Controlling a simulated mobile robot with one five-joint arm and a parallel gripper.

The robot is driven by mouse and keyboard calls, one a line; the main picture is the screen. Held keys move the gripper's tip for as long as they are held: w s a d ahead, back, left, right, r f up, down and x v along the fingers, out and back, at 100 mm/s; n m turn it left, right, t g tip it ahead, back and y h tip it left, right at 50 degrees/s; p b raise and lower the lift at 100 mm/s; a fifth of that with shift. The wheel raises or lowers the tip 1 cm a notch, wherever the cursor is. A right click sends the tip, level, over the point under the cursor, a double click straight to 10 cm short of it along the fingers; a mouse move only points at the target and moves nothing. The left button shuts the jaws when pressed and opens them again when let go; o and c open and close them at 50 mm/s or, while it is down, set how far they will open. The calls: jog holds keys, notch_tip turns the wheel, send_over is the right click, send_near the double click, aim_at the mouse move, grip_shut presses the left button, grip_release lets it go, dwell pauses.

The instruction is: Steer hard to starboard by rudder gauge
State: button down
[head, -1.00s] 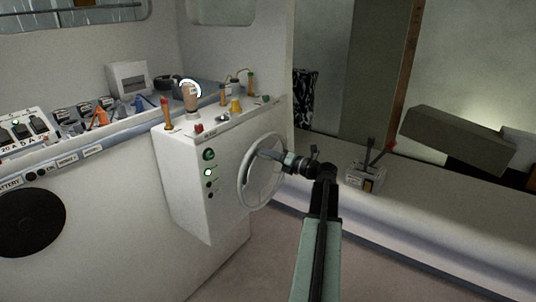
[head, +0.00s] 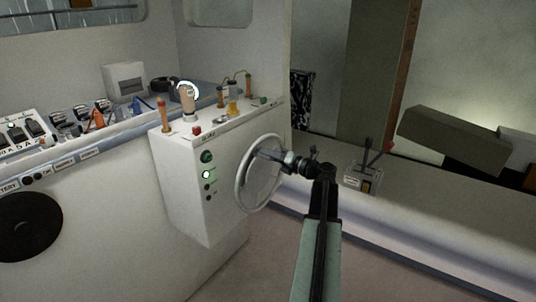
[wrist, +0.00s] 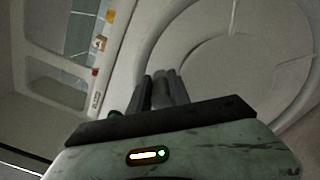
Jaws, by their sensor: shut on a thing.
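The pale steering wheel (head: 240,188) is mounted on the right-hand face of the white console (head: 183,190). My gripper (head: 264,154) reaches in from the right and is shut at the wheel's upper part. Its dark fingers hide what exactly they hold, rim or a grip on it. In the wrist view the closed fingers (wrist: 161,90) lie against the large pale wheel (wrist: 190,35), with the rim curving around to the right. A small ring-lit round dial (head: 188,91) stands on the console top; I cannot tell its reading or whether it is the rudder gauge.
A switch panel (head: 25,133) is at left. A lever box (head: 363,178) sits on the right ledge. Floor between is clear.

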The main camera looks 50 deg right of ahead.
jog(key=shift+d+f, duration=0.25)
jog(key=shift+d, duration=0.2)
dwell(1.0)
dwell(0.4)
jog(key=c, duration=1.4)
grip_release()
jog(key=shift+f, duration=0.1)
jog(key=shift+o, duration=1)
jog(key=shift+w+d+f+m, duration=0.15)
jog(key=shift+d+f+m, duration=0.05)
jog(key=shift+d+m, duration=0.1)
jog(key=shift+a+r, duration=0.15)
jog(key=shift+a, duration=0.1)
jog(key=s+d, duration=0.1)
jog(key=s, duration=0.6)
jog(key=shift+s, duration=0.4)
